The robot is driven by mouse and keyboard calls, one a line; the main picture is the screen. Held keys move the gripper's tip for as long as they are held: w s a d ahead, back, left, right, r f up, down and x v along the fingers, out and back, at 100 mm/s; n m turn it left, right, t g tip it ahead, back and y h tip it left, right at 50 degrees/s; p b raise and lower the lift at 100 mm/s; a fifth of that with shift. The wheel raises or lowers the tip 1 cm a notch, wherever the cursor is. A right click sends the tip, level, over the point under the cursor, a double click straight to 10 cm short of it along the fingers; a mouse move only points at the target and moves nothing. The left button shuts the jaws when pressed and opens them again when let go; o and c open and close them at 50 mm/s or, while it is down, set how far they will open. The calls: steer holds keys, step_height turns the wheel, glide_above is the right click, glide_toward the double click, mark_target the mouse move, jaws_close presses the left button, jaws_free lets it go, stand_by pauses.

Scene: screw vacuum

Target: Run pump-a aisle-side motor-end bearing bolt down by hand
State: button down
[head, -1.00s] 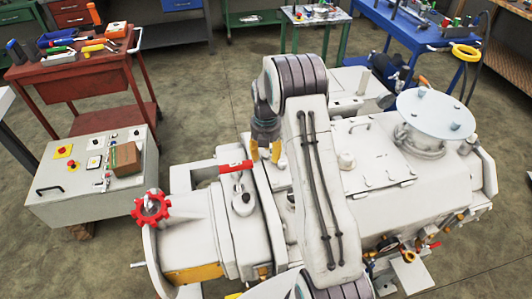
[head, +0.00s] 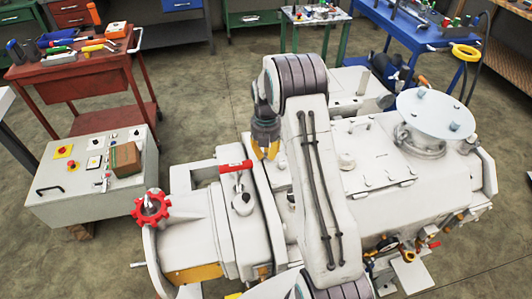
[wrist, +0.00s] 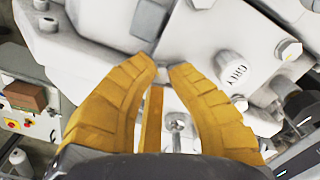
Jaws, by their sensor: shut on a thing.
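Pump-a (head: 375,170) is the large white machine in the head view. My gripper (head: 266,157) points down at its upper left part, near the seam beside the motor end. In the wrist view its two yellow fingers (wrist: 166,68) come close together at the tips against the white housing (wrist: 200,35). They are shut on a small grey thing, taken as the bearing bolt, mostly hidden by the tips. How far the bolt is seated cannot be told. A metal rod-like part (wrist: 177,125) shows lower down between the fingers.
A white lettered cap (wrist: 232,68) and a hex bolt head (wrist: 290,50) sit right of the fingers. A red-handled lever (head: 235,166) and red handwheel (head: 151,206) are to the left. A control box (head: 90,175) and red tool cart (head: 80,75) stand farther left.

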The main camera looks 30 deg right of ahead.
steer(key=shift+s+f, duration=0.1)
steer(key=shift+f, duration=0.05)
steer(key=m+b, duration=0.1)
steer(key=m, duration=0.2)
steer(key=shift+f, duration=0.15)
steer(key=m+b, duration=0.1)
steer(key=m, duration=0.2)
steer(key=shift+m+b, duration=0.3)
steer(key=shift+b, duration=0.1)
steer(key=m, duration=0.3)
steer(key=shift+m+b, duration=0.3)
steer(key=shift+b, duration=0.1)
steer(key=m, duration=0.3)
steer(key=shift+m+b, duration=0.35)
steer(key=shift+m, duration=0.05)
steer(key=m, duration=0.7)
steer(key=shift+b, duration=0.4)
steer(key=m, duration=0.3)
steer(key=shift+m, duration=0.4)
steer(key=m, duration=0.3)
steer(key=shift+r+m, duration=0.2)
steer(key=shift+m, duration=0.1)
steer(key=c, duration=1.1)
jaws_free()
